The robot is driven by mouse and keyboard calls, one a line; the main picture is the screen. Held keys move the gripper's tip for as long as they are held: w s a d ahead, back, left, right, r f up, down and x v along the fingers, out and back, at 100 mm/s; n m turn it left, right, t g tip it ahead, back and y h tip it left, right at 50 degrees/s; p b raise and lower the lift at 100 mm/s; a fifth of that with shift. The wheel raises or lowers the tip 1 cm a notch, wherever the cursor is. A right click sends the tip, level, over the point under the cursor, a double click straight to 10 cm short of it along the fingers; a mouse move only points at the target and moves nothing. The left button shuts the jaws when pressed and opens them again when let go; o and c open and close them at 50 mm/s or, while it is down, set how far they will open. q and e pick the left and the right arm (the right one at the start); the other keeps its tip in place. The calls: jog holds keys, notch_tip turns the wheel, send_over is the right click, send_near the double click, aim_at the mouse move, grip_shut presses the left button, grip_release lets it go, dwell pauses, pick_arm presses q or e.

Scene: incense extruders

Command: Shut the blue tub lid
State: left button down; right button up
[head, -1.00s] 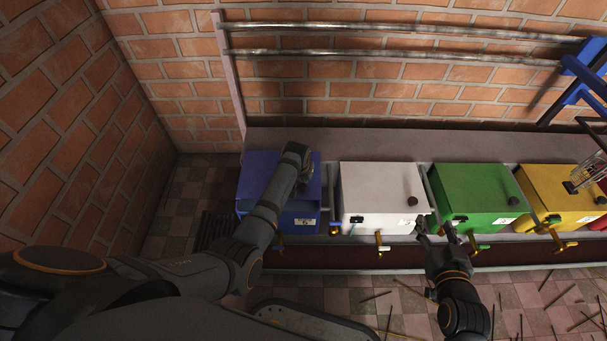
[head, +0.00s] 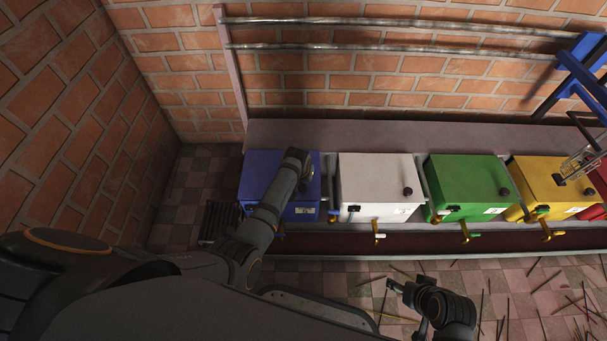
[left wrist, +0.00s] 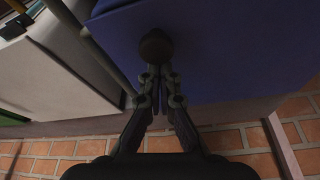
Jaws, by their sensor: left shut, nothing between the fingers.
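The blue tub (head: 258,172) stands at the left end of the row. Its lid looks level in the head view, with my left arm across part of it; the lid (left wrist: 215,45) fills much of the left wrist view. A dark round knob (left wrist: 155,46) is on it. My left gripper (left wrist: 155,72) is shut and empty, its fingertips at the knob; I cannot tell whether they touch it. In the head view the left fingers are hidden behind the wrist. My right gripper (head: 404,304) looks open and empty, low over the floor.
A white tub (head: 375,180), a green tub (head: 462,180) and a yellow tub (head: 540,182) stand to the right, with brass taps in front. Metal rails (head: 400,48) run along the brick wall behind. Thin sticks lie on the tiled floor (head: 350,285).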

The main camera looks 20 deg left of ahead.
pick_arm(q)
jog(key=shift+s+d+p, duration=0.2)
jog(key=shift+s+p, duration=0.4)
jog(key=shift+s, duration=0.15)
pick_arm(e)
jog(key=shift+s+d+r+g, duration=0.15)
jog(key=shift+d+r+g, duration=0.1)
jog(key=shift+r, duration=0.25)
jog(key=shift+s+d+r+g, duration=0.1)
jog(key=shift+r+g, duration=0.15)
jog(key=shift+r, duration=0.2)
